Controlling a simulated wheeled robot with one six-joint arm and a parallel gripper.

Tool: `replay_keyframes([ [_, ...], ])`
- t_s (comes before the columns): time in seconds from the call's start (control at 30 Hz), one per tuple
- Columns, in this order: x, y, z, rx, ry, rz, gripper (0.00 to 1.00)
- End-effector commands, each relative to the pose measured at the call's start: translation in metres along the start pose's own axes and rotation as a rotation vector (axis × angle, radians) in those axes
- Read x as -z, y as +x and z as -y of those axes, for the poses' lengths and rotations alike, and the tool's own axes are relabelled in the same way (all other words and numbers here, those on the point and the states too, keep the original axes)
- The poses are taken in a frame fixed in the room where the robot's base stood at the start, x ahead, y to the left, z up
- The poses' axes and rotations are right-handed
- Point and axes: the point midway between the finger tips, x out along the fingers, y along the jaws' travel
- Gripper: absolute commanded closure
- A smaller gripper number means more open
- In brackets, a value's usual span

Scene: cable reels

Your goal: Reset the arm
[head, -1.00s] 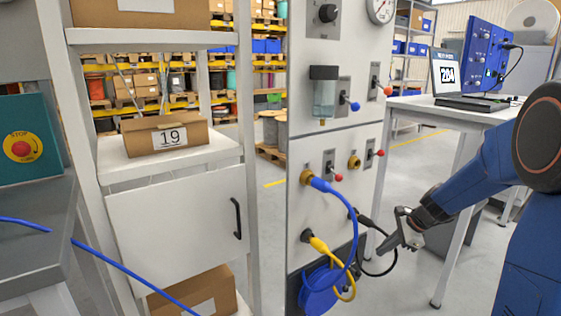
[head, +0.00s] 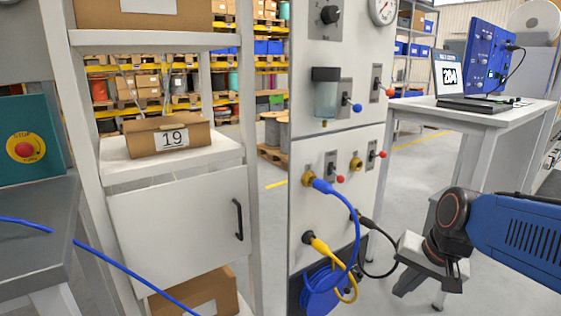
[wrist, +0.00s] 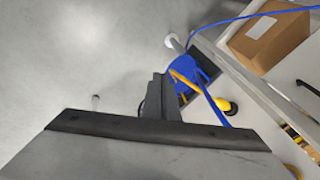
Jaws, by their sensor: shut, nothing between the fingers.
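My arm reaches in from the right in the head view. My gripper (head: 428,284) is at the lower right, in front of the floor and apart from the panel. It is shut and empty. In the wrist view my gripper (wrist: 160,100) points down over grey floor, with its fingers together. The grey panel (head: 318,230) carries a blue hose (head: 356,235), a yellow hose (head: 322,248) and a black cable (head: 366,222), all plugged in.
A white table (head: 480,117) with a laptop (head: 462,85) stands behind my arm. A shelf with box 19 (head: 166,136) and a cabinet door (head: 180,225) is at left. A blue coil (head: 320,290) hangs low on the panel. Open floor (head: 400,165) lies between panel and table.

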Motion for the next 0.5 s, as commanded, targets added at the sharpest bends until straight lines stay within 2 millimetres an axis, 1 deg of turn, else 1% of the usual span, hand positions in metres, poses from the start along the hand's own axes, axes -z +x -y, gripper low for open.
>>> replay_keyframes([
  [0.03, -0.011, -0.006, -0.004, -0.008, -0.059, -0.017, 1.00],
  [0.2, -0.044, -0.021, -0.024, -0.052, -0.255, -0.063, 1.00],
  [0.33, -0.063, -0.028, -0.038, -0.085, -0.379, -0.091, 1.00],
  [0.5, -0.076, -0.032, -0.050, -0.114, -0.477, -0.114, 1.00],
])
